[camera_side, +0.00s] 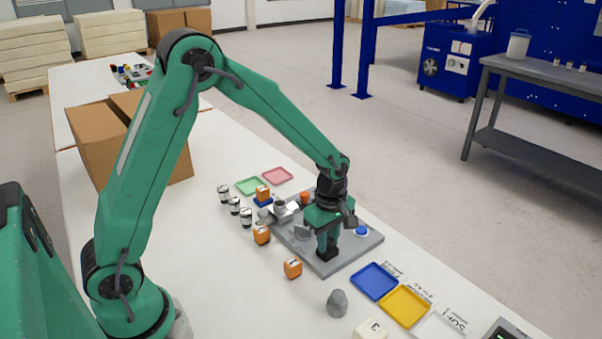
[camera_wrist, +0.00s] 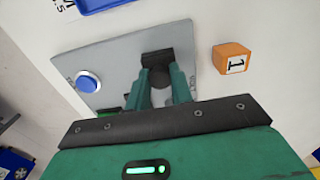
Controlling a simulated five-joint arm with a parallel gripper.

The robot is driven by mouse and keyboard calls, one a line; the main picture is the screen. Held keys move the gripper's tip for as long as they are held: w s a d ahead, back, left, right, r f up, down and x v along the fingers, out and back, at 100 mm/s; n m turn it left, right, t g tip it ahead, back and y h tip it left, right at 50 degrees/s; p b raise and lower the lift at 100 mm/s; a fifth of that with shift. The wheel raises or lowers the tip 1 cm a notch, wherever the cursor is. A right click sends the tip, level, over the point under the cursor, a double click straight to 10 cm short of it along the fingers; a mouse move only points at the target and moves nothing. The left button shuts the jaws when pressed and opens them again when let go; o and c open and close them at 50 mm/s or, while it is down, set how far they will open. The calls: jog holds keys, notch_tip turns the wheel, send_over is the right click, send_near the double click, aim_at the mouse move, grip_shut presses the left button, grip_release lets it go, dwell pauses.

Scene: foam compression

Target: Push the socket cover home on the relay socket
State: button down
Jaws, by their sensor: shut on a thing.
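My gripper (camera_side: 327,252) points down over the right part of a grey base plate (camera_side: 350,256), with its fingertips low, close to the plate. In the wrist view my gripper (camera_wrist: 158,62) is shut on a dark piece (camera_wrist: 157,58), which I take for the socket cover. I cannot clearly tell its edges from the dark fingertips. A dark round shape (camera_wrist: 161,77) shows between the fingers. The relay socket is not clearly visible; the gripper hides the spot beneath. I cannot tell whether cover and socket touch.
A blue button (camera_side: 362,231) sits on the plate's right side. Orange cubes (camera_side: 293,268) and (camera_side: 262,235) stand near its front edge. A cardboard box (camera_side: 100,145) stands at left.

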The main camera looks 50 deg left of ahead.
jog(key=c, duration=1.1)
grip_release()
jog(key=shift+c, duration=0.2)
jog(key=shift+r, duration=3.85)
jog(key=shift+r, duration=0.1)
jog(key=shift+s+r, duration=0.15)
jog(key=s+a+r+m+t, duration=0.1)
jog(key=s+r+m+t, duration=0.1)
jog(key=s+r+m, duration=0.4)
jog(key=s+a+r+m+t, duration=0.2)
jog(key=s+r+m, duration=0.4)
jog(key=s+m, duration=0.6)
jog(key=shift+s+a+r+t, duration=0.2)
jog(key=shift+s+a+t, duration=0.05)
jog(key=shift+s+t, duration=0.6)
